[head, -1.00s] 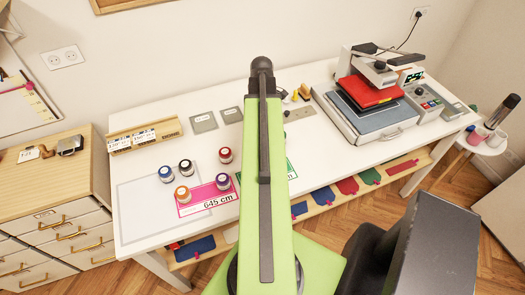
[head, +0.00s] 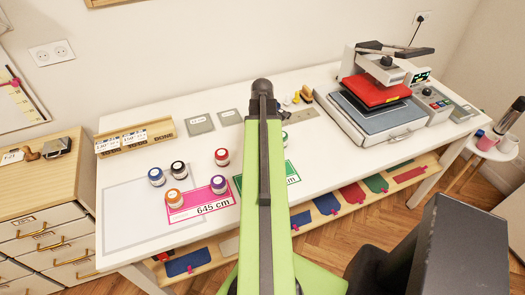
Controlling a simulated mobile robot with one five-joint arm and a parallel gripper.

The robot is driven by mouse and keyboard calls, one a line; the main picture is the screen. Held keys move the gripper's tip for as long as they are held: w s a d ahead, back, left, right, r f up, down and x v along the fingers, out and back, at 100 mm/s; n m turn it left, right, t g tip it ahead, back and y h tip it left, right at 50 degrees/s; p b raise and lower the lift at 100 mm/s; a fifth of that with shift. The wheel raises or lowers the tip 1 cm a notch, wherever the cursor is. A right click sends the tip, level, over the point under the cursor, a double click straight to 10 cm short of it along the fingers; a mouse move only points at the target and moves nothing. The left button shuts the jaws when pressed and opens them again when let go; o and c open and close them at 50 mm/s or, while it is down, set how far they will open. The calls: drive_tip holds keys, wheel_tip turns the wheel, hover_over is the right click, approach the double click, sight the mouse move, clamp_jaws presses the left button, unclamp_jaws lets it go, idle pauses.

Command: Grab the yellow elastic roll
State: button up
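Several small rolls with white labels stand on the white table: orange (head: 175,197), purple (head: 219,184), red (head: 222,157), black (head: 178,169) and blue (head: 156,177). A green one (head: 285,137) is partly hidden behind my green arm. I cannot make out a roll that is clearly yellow. The orange one is the closest in colour among these rolls. A small yellow item (head: 296,97) lies farther back, just right of my arm, too small to tell what it is. My gripper is not in view; only my arm shows, reaching over the table's middle.
A pink card reading 645 cm (head: 200,208) and a green card (head: 282,179) lie near the front. A heat press (head: 384,115) fills the table's right. A wooden holder (head: 136,137) stands back left. A drawer cabinet (head: 38,200) is at left. The table's left front is clear.

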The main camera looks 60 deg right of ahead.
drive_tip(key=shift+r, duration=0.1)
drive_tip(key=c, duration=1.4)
